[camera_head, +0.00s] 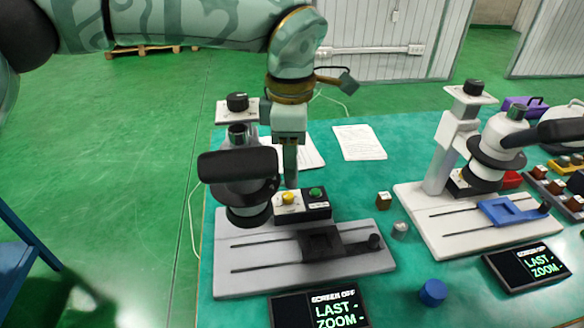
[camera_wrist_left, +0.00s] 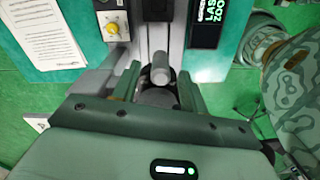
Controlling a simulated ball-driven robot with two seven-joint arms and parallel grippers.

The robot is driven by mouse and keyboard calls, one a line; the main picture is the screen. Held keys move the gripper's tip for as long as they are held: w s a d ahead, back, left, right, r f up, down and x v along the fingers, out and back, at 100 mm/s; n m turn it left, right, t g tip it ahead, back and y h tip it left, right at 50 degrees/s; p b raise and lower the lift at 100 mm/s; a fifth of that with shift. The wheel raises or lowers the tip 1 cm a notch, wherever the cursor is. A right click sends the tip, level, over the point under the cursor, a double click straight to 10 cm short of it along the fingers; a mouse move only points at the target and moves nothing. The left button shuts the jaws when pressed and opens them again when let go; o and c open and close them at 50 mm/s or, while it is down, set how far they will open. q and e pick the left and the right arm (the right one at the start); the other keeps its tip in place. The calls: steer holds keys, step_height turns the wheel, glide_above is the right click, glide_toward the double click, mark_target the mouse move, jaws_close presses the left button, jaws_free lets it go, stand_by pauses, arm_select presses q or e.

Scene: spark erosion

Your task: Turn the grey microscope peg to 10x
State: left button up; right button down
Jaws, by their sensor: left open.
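The grey microscope (camera_head: 290,275) stands at the front left of the teal table, with a dark rounded head and a grey base. Its base shows in the wrist view (camera_wrist_left: 150,40). My left gripper (camera_head: 290,172) points down behind and just right of the microscope head. The wrist view shows my left gripper (camera_wrist_left: 160,88) open, with its fingers apart around a short grey cylinder (camera_wrist_left: 162,73). I cannot tell whether the cylinder is the peg or whether a finger touches it. The microscope head hides part of the gripper in the head view.
A screen (camera_head: 320,310) in front reads "SCREEN OFF, LAST ZOOM -". A white microscope (camera_head: 420,205) stands to the right. A blue cap (camera_head: 433,292) and small blocks lie between and around them.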

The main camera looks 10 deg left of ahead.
arm_select(q)
steer(key=shift+f, duration=1.2)
jaws_close()
